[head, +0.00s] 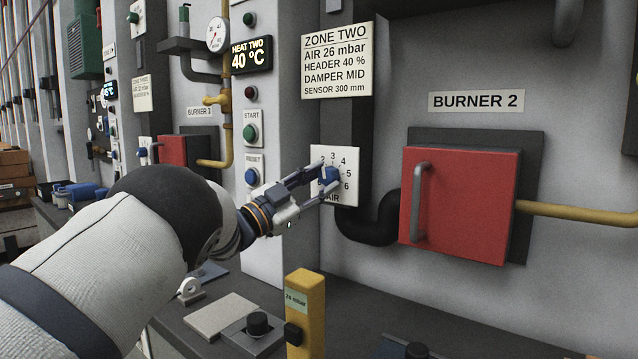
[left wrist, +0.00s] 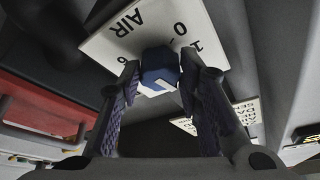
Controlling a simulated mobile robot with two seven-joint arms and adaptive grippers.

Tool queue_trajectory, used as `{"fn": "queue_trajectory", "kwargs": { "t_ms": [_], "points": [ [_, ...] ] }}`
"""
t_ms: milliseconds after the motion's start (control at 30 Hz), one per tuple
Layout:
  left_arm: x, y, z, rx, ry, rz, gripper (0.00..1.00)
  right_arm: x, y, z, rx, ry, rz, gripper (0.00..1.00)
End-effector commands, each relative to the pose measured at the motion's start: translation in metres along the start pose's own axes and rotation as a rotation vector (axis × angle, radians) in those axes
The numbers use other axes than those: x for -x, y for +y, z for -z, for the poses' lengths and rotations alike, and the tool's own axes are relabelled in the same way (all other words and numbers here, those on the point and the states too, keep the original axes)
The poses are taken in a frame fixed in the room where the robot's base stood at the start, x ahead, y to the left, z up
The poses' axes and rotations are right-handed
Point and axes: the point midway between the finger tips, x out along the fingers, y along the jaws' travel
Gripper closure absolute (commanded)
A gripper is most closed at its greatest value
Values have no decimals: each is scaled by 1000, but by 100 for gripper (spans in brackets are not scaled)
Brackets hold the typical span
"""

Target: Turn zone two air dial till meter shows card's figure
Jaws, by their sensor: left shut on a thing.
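The zone two card (head: 337,60) hangs on the wall and reads AIR 26 mbar. Below it is the white AIR dial plate (head: 350,190), with figures 2 to 6 showing in the head view. My left gripper (head: 326,181) is shut on the blue dial knob (head: 331,174), one finger on each side. The knob also shows between the fingers in the left wrist view (left wrist: 158,68). Its pointer's setting is hard to tell. A yellow upright meter (head: 312,315) in front has a pale display that seems to read 24 mbar. My right gripper is out of view.
The red Burner 2 door (head: 460,203) with a grey handle stands right of the dial. A black bent pipe (head: 372,228) runs just below the plate. START (head: 250,132) and RESET (head: 252,177) buttons are to the left. A dark ledge runs below.

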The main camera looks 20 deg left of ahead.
Motion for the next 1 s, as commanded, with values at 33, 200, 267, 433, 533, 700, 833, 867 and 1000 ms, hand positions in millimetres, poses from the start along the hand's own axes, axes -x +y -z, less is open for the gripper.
{"fn": "queue_trajectory", "kwargs": {
  "t_ms": [33,200,267,433,533,700,833,867,1000],
  "points": [
    [0,0,-2,-4,-4,-2,96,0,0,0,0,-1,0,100],
    [1,0,-2,-9,-4,-4,96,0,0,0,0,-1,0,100],
    [1,0,-2,-8,-4,-4,96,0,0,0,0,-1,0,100],
    [1,0,-2,-8,-4,-4,96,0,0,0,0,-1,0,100],
    [1,0,-2,-7,-4,-3,48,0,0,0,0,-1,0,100],
    [0,0,-1,-7,-3,-3,48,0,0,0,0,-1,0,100],
    [2,0,-1,-7,-2,-3,48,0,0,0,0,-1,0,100],
    [4,0,-1,-7,-2,-2,48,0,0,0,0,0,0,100],
    [30,-1,-1,-6,-6,0,48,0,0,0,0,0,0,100]
  ]
}}
